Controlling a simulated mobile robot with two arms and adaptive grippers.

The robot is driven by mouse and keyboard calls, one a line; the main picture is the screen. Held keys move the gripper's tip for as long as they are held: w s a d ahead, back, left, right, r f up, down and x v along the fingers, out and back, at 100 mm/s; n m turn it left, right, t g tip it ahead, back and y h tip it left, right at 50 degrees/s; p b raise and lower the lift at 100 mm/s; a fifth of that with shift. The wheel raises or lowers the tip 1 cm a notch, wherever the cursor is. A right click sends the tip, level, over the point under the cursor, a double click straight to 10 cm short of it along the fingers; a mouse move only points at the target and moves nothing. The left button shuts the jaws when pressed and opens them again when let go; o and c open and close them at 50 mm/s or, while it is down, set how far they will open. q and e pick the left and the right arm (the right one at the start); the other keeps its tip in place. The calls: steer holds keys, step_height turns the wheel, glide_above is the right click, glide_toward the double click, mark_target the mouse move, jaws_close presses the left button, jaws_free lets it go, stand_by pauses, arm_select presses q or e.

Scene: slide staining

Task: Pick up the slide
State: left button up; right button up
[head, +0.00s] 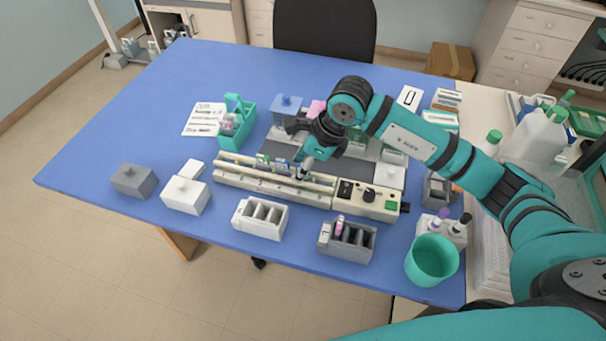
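My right arm reaches in from the right over the table, with its gripper (303,170) low over the beige staining station (236,178). Its fingers are small and partly hidden by the wrist, so I cannot tell whether they are open or shut. Several small slides with coloured ends (281,165) stand in the station's long slot, just left of the gripper. Whether one is between the fingers is not clear. A pink-ended slide (340,226) stands in the dark grey slotted rack (347,252) at the front. My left gripper is not in view.
A teal cup (432,260) is at front right. A teal carrier (238,120) stands behind left. The blue table's (130,120) left side is clear.

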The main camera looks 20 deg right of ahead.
steer(key=shift+c, duration=0.4)
jaws_close()
steer(key=shift+r, duration=0.1)
